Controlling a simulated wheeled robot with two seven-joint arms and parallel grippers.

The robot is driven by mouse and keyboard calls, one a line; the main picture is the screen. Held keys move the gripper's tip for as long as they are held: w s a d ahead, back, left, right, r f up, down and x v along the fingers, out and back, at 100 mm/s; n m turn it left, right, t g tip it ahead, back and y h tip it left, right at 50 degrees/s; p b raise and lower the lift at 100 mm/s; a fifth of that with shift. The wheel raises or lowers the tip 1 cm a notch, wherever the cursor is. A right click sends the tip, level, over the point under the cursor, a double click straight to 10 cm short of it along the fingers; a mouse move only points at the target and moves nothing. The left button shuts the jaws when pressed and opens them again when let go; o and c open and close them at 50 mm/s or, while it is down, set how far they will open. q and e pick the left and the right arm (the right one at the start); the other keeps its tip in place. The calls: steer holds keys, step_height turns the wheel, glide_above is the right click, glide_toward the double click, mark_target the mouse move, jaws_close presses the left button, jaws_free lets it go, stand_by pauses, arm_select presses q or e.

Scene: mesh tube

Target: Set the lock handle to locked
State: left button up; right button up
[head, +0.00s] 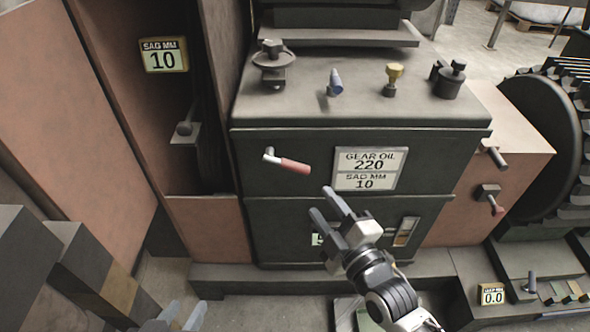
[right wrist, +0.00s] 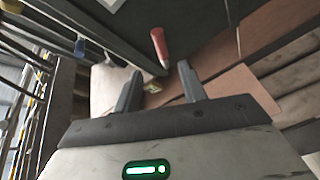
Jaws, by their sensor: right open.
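The lever with a red grip (head: 293,165), which I take as the lock handle, sticks out from the dark green cabinet front. It points right and slightly down from its pale pivot. In the right wrist view the red grip (right wrist: 159,45) shows beyond the fingertips. My right gripper (head: 324,203) is open and empty, below and to the right of the lever, apart from it. Its two fingers (right wrist: 158,80) stand apart in the right wrist view. My left gripper (head: 182,316) shows only partly at the bottom edge, fingertips apart with nothing between them, far from the lever.
A "GEAR OIL 220 / SAG MM 10" plate (head: 367,169) is right of the lever. Several knobs, including a yellow one (head: 393,78), stand on the cabinet top. Another small red-tipped handle (head: 494,201) is at the right. A large dark drum (head: 548,140) stands beyond.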

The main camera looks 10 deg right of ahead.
mark_target(297, 170)
steer(key=b+x, duration=0.1)
steer(key=x, duration=1.1)
steer(key=shift+w+a, duration=0.15)
steer(key=shift+w, duration=0.2)
jaws_close()
